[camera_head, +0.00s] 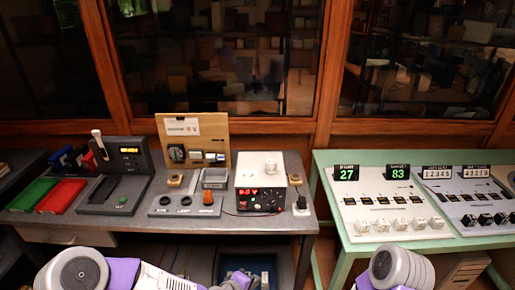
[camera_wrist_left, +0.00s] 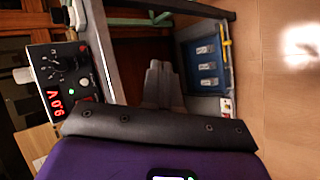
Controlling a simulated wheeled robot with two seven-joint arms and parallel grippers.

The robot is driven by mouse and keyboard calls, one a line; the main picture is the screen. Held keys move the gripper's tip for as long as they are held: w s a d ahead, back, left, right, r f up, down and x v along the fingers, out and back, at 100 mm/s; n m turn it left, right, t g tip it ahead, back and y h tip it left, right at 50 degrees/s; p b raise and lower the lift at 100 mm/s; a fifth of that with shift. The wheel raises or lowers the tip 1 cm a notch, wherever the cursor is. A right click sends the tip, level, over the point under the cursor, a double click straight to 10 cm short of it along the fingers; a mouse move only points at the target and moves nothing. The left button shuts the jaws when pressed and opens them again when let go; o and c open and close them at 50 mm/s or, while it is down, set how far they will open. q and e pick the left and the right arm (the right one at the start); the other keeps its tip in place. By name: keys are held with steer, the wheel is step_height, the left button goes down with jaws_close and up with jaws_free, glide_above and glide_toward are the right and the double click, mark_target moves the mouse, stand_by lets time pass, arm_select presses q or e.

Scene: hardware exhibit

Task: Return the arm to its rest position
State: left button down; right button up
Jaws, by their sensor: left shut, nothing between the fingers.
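My left arm (camera_head: 75,272) comes in at the bottom left of the head view, with grey and purple links. Its gripper (camera_head: 257,281) is low in front of the grey table, at the bottom edge of the head view. In the left wrist view the left gripper (camera_wrist_left: 163,85) shows its two grey fingers together, with nothing between them. It is below and in front of the table edge, apart from the devices. Part of my right arm (camera_head: 400,268) shows at the bottom right; its gripper is out of view.
The grey table (camera_head: 150,239) carries a red-display power supply (camera_head: 261,187), a tan display board (camera_head: 193,139), and red (camera_head: 61,196) and green (camera_head: 32,194) trays. A green-framed table (camera_head: 345,247) stands right. A blue bin (camera_wrist_left: 204,62) sits below the grey table.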

arm_select(q)
steer(key=s+a+f+m+g+y+p, duration=0.1)
steer(key=s+a+f+m+g, duration=0.3)
steer(key=s+f, duration=0.4)
steer(key=s+a+f+m+g+y+p, duration=0.1)
steer(key=s+a+f+m+g, duration=0.3)
steer(key=s+f, duration=0.5)
arm_select(e)
steer(key=shift+w+r, duration=0.25)
steer(key=shift+r, duration=0.3)
steer(key=shift+w+r, duration=0.25)
steer(key=shift+r, duration=0.25)
arm_select(q)
steer(key=shift+a, duration=0.1)
arm_select(e)
steer(key=shift+s, duration=0.1)
